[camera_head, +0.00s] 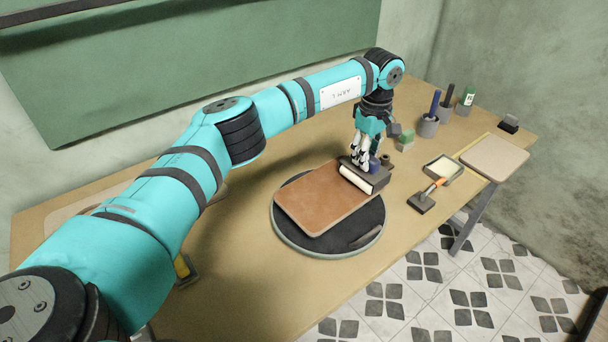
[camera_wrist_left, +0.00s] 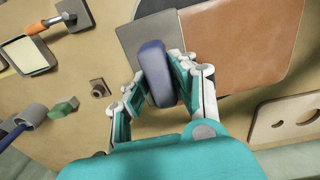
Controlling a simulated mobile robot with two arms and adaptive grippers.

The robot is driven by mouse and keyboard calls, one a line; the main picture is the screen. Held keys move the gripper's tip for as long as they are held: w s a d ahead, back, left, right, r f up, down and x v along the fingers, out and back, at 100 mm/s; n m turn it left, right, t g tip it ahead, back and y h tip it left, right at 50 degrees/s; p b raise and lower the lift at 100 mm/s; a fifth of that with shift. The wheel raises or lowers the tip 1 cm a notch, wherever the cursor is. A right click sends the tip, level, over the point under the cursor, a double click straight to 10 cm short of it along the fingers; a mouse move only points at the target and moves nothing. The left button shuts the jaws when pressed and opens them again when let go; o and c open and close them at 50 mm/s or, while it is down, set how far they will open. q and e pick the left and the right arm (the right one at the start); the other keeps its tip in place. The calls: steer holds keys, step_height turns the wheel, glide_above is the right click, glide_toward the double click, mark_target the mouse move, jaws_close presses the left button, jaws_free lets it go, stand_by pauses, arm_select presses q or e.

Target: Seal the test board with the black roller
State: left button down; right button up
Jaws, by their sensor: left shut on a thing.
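The brown board (camera_head: 318,200) lies on a round dark turntable (camera_head: 290,232) on the table. My left gripper (camera_head: 364,158) is shut on the blue handle of a tool with a dark grey head (camera_head: 352,167) and a pale front face. In the left wrist view the blue handle (camera_wrist_left: 155,72) is between both fingers of my left gripper (camera_wrist_left: 158,85). The grey head (camera_wrist_left: 140,35) overlaps the edge of the brown board (camera_wrist_left: 235,45); whether it presses on it I cannot tell. No black roller is clearly identifiable. My right gripper is not in view.
An orange-handled tool (camera_head: 432,190) lies beside a pale-filled tray (camera_head: 444,168) on the right. Grey cups (camera_head: 428,127) and a green block (camera_head: 405,138) stand behind. A beige board (camera_head: 494,157) lies at the right end. A yellow-handled tool (camera_head: 183,267) is partly behind my arm.

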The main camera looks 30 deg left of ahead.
arm_select(q)
steer(key=shift+w+d+f, duration=0.1)
steer(key=shift+w+d, duration=0.15)
steer(key=shift+w, duration=0.35)
steer(key=shift+w+d, duration=0.2)
steer(key=shift+w, duration=0.35)
